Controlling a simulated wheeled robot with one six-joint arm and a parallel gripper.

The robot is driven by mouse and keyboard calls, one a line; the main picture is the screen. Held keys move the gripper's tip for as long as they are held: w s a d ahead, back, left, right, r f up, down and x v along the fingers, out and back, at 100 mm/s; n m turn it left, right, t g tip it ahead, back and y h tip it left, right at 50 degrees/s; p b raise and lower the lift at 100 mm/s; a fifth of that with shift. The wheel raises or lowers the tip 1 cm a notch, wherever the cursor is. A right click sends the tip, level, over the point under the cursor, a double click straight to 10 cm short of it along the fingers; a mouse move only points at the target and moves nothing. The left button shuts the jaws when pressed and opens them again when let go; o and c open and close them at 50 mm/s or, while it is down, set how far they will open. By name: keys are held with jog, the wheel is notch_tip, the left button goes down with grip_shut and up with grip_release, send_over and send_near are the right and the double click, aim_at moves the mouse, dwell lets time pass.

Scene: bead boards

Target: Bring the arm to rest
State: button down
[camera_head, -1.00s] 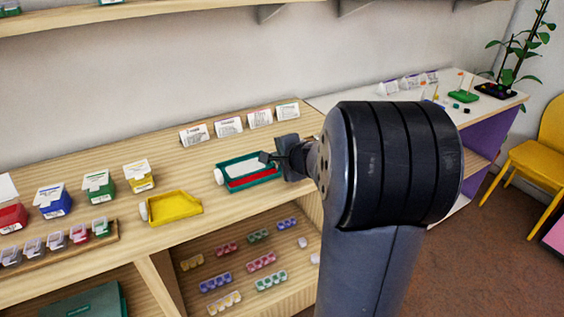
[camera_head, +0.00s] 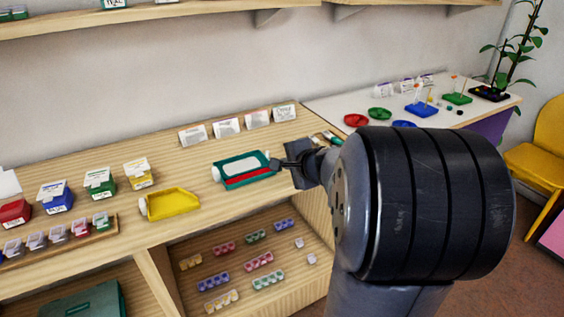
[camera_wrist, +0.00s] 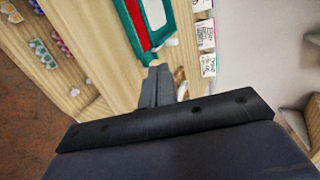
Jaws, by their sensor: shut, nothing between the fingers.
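My gripper (camera_head: 274,163) is shut and empty. In the head view its tip is at the right end of a green tray (camera_head: 221,181) with a white and a red part inside, on the wooden shelf top. I cannot tell whether they touch. In the wrist view my gripper (camera_wrist: 158,72) points at the near end of the same green tray (camera_wrist: 168,12). My dark arm covers the lower right of the head view.
A yellow tray (camera_head: 172,204) and several coloured boxes stand to the left on the shelf top (camera_head: 230,205). White cards (camera_head: 226,127) line the back. A white table (camera_head: 340,105) with red, green and blue pieces is at right. A yellow chair (camera_head: 540,150) stands beyond it.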

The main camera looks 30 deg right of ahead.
jog(key=v, duration=0.6)
jog(key=shift+p, duration=0.35)
